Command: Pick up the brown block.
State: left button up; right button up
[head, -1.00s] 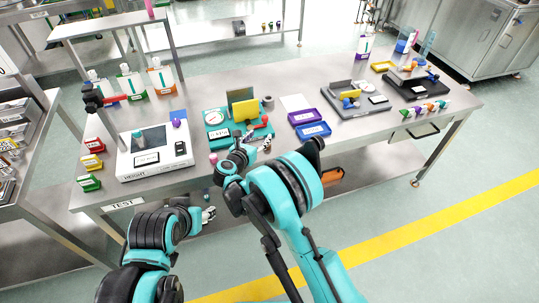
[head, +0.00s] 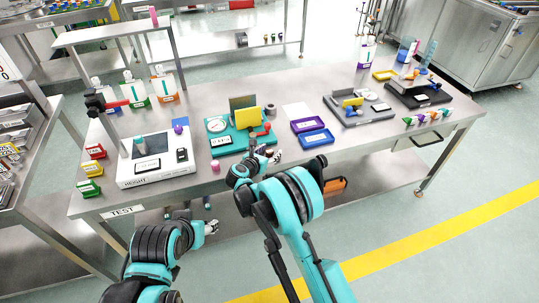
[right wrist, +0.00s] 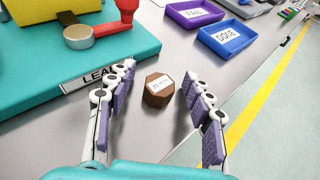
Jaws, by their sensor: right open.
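The brown block (right wrist: 159,92), a small dark brown piece with a white label on top, stands on the grey table in the right wrist view. It is just in front of the teal station's label edge. My right gripper (right wrist: 160,78) is open, with one finger on each side of the block and a gap on both sides.
The teal station (head: 232,143) with a yellow panel and a red-handled part lies close behind the block. The purple tray (head: 309,125) and blue tray (head: 316,137) are to its right. A white height box (head: 154,165) and a pink cylinder (head: 215,166) are to the left.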

aim_at(270, 151)
grip_shut()
jog(key=shift+r, duration=0.1)
notch_tip(270, 151, up, 4)
jog(key=shift+r+p, duration=0.15)
jog(key=shift+p, duration=0.9)
jog(key=s+d+r+p, duration=0.2)
jog(key=d+r, duration=0.4)
jog(key=d, duration=0.5)
jog(key=shift+s+d+r+p, duration=0.2)
jog(key=shift+s+r+p, duration=0.15)
jog(key=shift+p, duration=0.2)
jog(key=shift+f, duration=0.1)
